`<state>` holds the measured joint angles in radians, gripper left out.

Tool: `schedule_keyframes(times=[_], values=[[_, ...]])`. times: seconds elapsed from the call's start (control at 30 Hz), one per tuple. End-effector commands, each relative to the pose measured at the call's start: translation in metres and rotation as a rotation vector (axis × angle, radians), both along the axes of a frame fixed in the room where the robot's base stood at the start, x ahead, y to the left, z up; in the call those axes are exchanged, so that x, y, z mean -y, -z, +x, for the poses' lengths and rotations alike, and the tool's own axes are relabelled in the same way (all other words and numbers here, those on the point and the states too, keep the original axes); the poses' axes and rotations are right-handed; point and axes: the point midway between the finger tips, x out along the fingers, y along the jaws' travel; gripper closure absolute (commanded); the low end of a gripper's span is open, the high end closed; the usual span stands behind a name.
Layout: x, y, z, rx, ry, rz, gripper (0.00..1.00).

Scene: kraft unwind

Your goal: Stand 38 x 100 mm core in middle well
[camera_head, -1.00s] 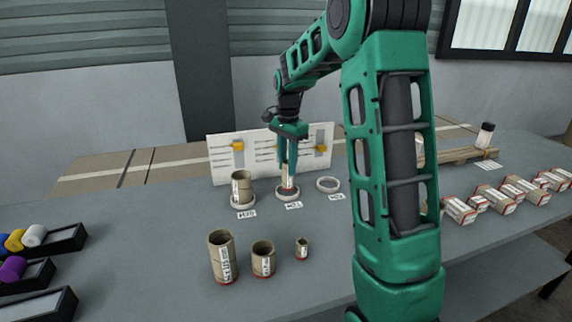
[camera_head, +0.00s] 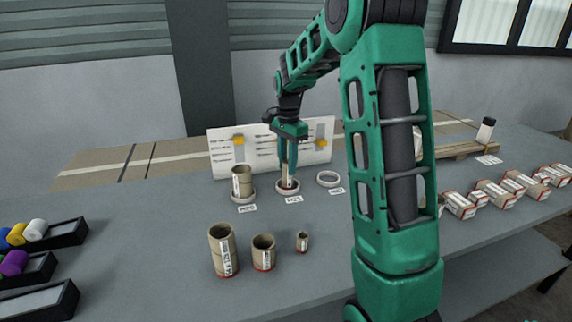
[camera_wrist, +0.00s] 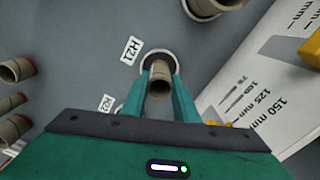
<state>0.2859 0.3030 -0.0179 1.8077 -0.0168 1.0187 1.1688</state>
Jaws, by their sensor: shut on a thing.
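My gripper (camera_head: 288,174) is shut on a slim brown cardboard core (camera_head: 289,183), which is upright, with a white label. The core's lower end is at the white ring of the middle well (camera_head: 279,190), tagged H21, and appears to be inside it. I cannot tell whether it rests on the bottom. In the wrist view my gripper (camera_wrist: 160,98) has its fingers on both sides of the core (camera_wrist: 160,88), and the well ring (camera_wrist: 145,60) shows beyond it. The left well (camera_head: 243,198) holds a wider core (camera_head: 242,180). The right well (camera_head: 328,179) is empty.
A white board (camera_head: 220,152) stands behind the wells. Boxes (camera_head: 495,194) lie at right, trays (camera_head: 62,237) at left.

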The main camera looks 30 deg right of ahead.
Motion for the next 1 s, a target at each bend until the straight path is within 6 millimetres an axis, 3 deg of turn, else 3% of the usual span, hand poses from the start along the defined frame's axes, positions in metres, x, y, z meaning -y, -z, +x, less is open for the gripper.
schedule_keyframes(times=[0.17,0.2,0.3,0.67,1.0], values=[[0.000,0.002,0.000,-0.001,0.001,0.000,0.94],[0.000,0.002,0.000,0.000,0.001,0.000,0.69],[0.001,0.002,0.000,0.000,0.001,0.000,0.51],[0.001,-0.003,0.000,0.002,0.001,-0.001,0.51],[0.001,-0.059,0.001,0.003,0.001,-0.001,0.51]])
